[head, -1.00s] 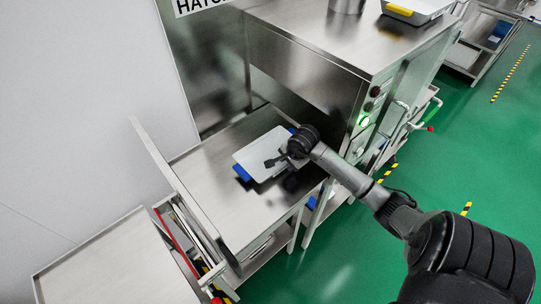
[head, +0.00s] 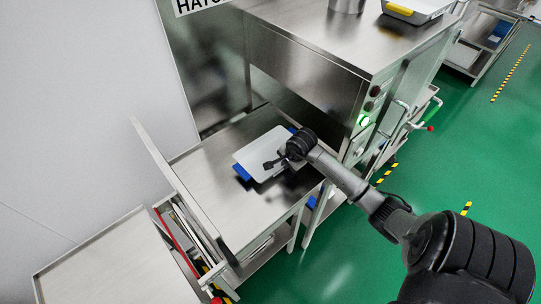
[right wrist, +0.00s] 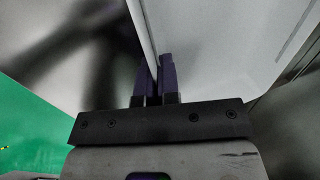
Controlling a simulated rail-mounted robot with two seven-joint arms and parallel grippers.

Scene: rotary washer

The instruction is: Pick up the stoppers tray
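The stoppers tray (head: 258,160) is a pale, shallow tray with blue parts at two opposite ends. It lies on the steel table in the head view. My right gripper (head: 271,163) reaches over the tray from the right. In the right wrist view the gripper's two dark fingers (right wrist: 156,82) are close together, with the thin edge of the tray (right wrist: 215,45) running in between them. They look shut on that edge, though the contact is partly hidden. No stoppers can be made out. My left gripper is not in view.
The steel table (head: 215,170) has bare room left of and in front of the tray. A steel cabinet (head: 320,75) with a lit green button (head: 364,121) rises behind and to the right. A raised panel (head: 160,165) stands along the table's left side.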

